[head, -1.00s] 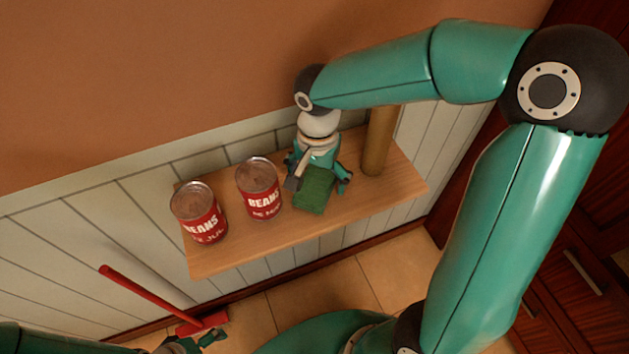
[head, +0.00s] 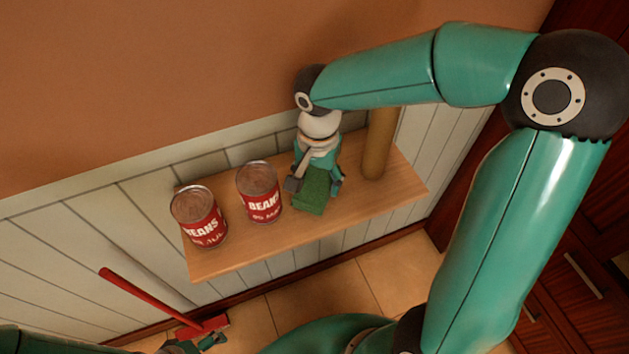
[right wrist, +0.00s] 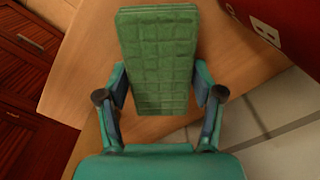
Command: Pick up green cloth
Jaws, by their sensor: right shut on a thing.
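The green cloth (head: 312,190) is a folded, quilted block on the wooden shelf, to the right of the bean cans. It also shows in the right wrist view (right wrist: 158,55), between the two fingers. My right gripper (head: 316,180) comes down over it from above and is shut on its near end, with a finger on each side. I cannot tell whether the cloth touches the shelf or is slightly off it. My left gripper (head: 195,342) shows only in part at the bottom left of the head view, and its jaws are unclear.
Two red bean cans (head: 199,216) (head: 259,192) stand on the shelf (head: 235,257) left of the cloth. A wooden cylinder (head: 377,145) stands close on the right. A wall rises behind the shelf.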

